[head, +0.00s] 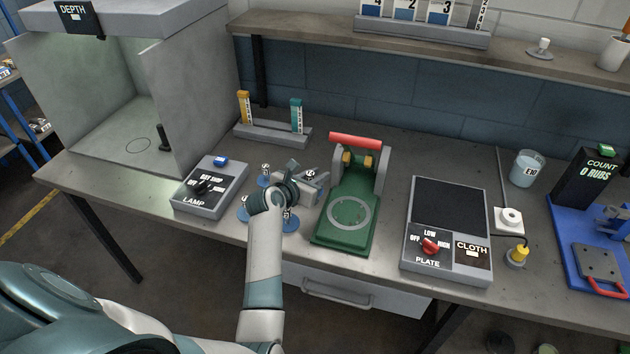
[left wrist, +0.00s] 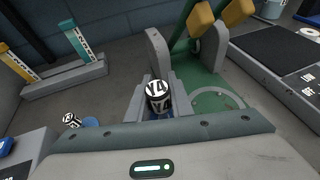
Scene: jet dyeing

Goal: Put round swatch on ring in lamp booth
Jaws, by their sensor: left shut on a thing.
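The lamp booth (head: 190,75) stands at the back left, open toward me, with a thin dark ring (head: 138,145) marked on its pale floor. My left gripper (head: 308,182) is over the table between the lamp control box and the green press. It is shut on a round swatch with a black-and-white numbered knob (left wrist: 157,97); a bit of its blue disc shows below the knob. I cannot tell whether the disc touches the table. Other blue round swatches (head: 264,181) stand around the gripper, partly hidden by my arm. My right gripper is not in view.
The lamp control box (head: 210,188) stands in front of the booth. A small black object (head: 164,138) stands right of the ring. A grey rack with yellow and teal strips (head: 272,132) is behind the swatches. The green press (head: 345,222) and a plate heater (head: 448,232) are to the right.

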